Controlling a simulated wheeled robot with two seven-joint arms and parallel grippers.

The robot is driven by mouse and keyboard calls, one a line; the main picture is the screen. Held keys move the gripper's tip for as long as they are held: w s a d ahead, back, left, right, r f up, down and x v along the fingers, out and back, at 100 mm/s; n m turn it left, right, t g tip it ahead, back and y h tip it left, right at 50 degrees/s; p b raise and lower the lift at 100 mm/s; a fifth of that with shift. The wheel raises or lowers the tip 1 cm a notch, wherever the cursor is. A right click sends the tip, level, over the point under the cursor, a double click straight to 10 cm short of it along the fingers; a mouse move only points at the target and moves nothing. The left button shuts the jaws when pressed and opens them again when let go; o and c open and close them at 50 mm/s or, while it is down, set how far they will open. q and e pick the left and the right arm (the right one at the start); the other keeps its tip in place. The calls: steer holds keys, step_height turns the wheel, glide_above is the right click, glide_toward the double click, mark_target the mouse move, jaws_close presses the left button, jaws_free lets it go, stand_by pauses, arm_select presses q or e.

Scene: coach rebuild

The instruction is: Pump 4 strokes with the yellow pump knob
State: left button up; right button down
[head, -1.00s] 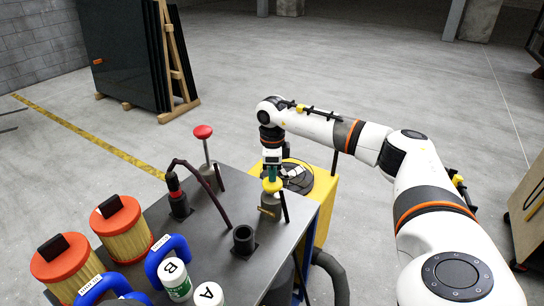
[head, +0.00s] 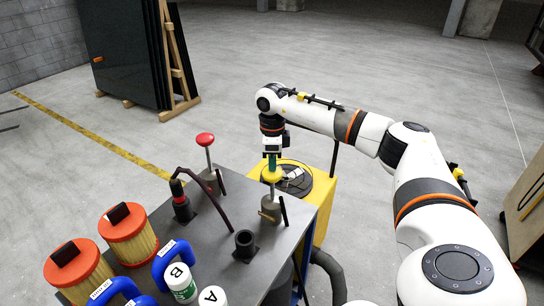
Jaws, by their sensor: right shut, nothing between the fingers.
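The yellow pump knob (head: 271,174) stands raised on a thin rod above its grey pump body (head: 270,210), at the right part of the dark bench top. My right gripper (head: 272,164) points straight down directly over the knob, with its fingers shut and holding nothing. The fingertips meet the knob's top in the picture; I cannot tell whether they press on it. My left gripper is not in view.
A red knob (head: 205,140) on a rod stands left of the yellow one. A hose (head: 208,200), a black socket (head: 244,243), orange-capped filters (head: 128,237) and white bottles (head: 181,284) crowd the bench (head: 225,275). A yellow cabinet (head: 325,205) stands behind.

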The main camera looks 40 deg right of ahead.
mark_target(272, 181)
steer(key=shift+r+p, duration=1.6)
steer(key=shift+r, duration=0.9)
steer(key=shift+f, duration=0.1)
steer(key=shift+s+f+b, duration=0.1)
steer(key=shift+f+b, duration=3.65)
steer(key=shift+f, duration=2.15)
steer(key=shift+r, duration=0.15)
step_height(272, 181, up, 12)
steer(key=p, duration=0.8)
steer(key=shift+f+p, duration=0.2)
steer(key=shift+p, duration=0.15)
steer(key=shift+f, duration=0.1)
